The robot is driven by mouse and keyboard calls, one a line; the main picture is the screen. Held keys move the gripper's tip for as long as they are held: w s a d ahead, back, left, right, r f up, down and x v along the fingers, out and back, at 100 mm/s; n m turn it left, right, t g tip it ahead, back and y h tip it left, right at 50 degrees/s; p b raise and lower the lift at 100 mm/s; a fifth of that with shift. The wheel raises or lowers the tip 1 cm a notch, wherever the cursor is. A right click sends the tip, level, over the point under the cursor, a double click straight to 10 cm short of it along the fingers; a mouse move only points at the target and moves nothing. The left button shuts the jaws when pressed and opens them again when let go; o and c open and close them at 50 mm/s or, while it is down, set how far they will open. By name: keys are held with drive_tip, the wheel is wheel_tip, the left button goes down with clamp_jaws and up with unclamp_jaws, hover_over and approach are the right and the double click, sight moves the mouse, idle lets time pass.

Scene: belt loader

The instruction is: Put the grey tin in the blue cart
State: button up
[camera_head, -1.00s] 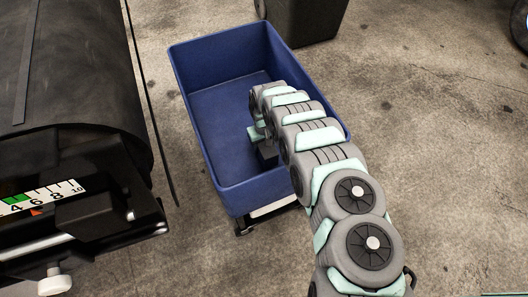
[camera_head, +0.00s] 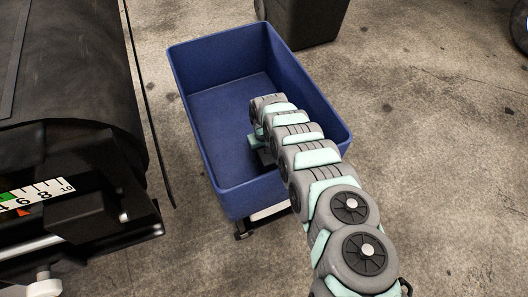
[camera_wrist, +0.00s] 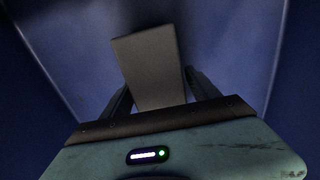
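The blue cart (camera_head: 232,203) stands in the middle of the head view, an open deep bin on wheels. My gripper (camera_head: 262,147) reaches down inside it, below the rim, near the right wall. In the wrist view my gripper (camera_wrist: 160,95) has a finger on each side of the grey tin (camera_wrist: 148,60), a plain box shape, and appears shut on it. The tin sits tilted between the fingers, with the cart's blue inside behind it. Whether the tin touches the cart floor cannot be told. In the head view my arm hides most of the tin.
A black belt machine (camera_head: 75,75) with a numbered scale (camera_head: 38,194) fills the left side, close to the cart. A dark bin (camera_head: 305,18) stands behind the cart. The concrete floor (camera_head: 440,130) to the right is clear. The cart's far left inside is empty.

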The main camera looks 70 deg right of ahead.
drive_tip(key=shift+o, duration=0.5)
drive_tip(key=shift+r, duration=0.35)
wheel_tip(320, 180, up, 12)
drive_tip(key=p, duration=0.5)
drive_tip(key=shift+f, duration=0.25)
